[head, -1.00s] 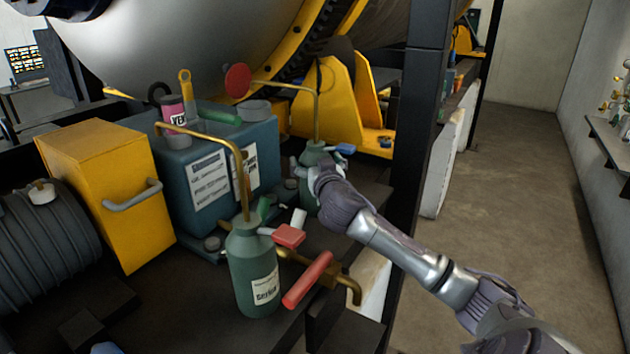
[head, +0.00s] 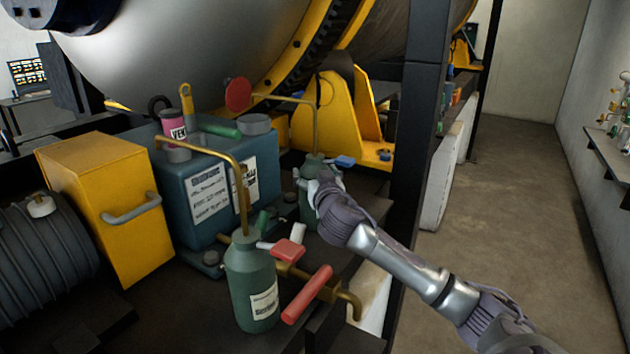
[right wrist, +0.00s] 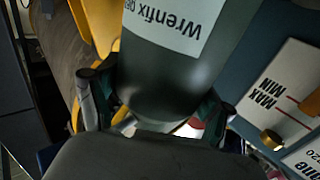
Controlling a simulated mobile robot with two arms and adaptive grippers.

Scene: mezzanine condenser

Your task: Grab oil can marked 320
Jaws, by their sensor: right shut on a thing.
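Two green oil cans with long brass spouts stand on the dark bench. The near oil can (head: 252,295) has a white label too small to read in the head view. The far oil can (head: 313,167) stands behind it, partly hidden by my right gripper (head: 314,188). My right gripper is shut on the far can's body. In the right wrist view the held can (right wrist: 165,72) sits between the fingers. Its upside-down label reads "Wrenfix", and the rest is cut off. My left gripper is not in view.
A blue-grey box (head: 187,208) with white labels stands left of the cans, beside a yellow cabinet (head: 95,195). A red-handled brass valve (head: 307,294) lies close to the near can. A dark post (head: 408,150) rises just right of the far can.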

